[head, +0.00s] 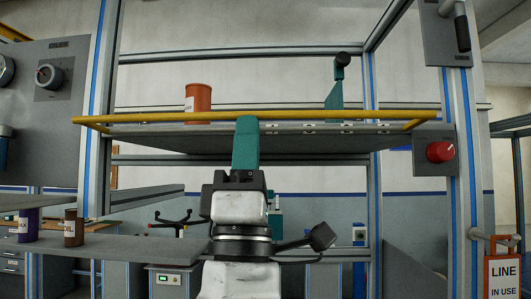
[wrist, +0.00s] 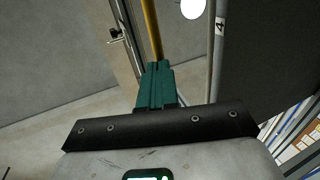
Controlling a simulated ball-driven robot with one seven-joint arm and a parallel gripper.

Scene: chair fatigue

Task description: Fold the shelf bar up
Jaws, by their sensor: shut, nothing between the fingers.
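The yellow shelf bar (head: 330,115) runs level across the front of the grey shelf (head: 290,140), with short bent arms at both ends. My gripper (head: 246,122) is upright in front of the shelf, its teal fingers shut and empty. In the head view the fingertips overlap the bar left of its middle; I cannot tell whether they touch it. In the wrist view the bar (wrist: 152,30) runs away just beyond the closed fingertips (wrist: 156,68).
An orange canister (head: 198,98) stands on the shelf. A teal upright with a black knob (head: 342,65) rises at its right. Frame posts flank the shelf, with a red knob (head: 440,151) at right. Lower left, a grey ledge (head: 130,247) holds small canisters.

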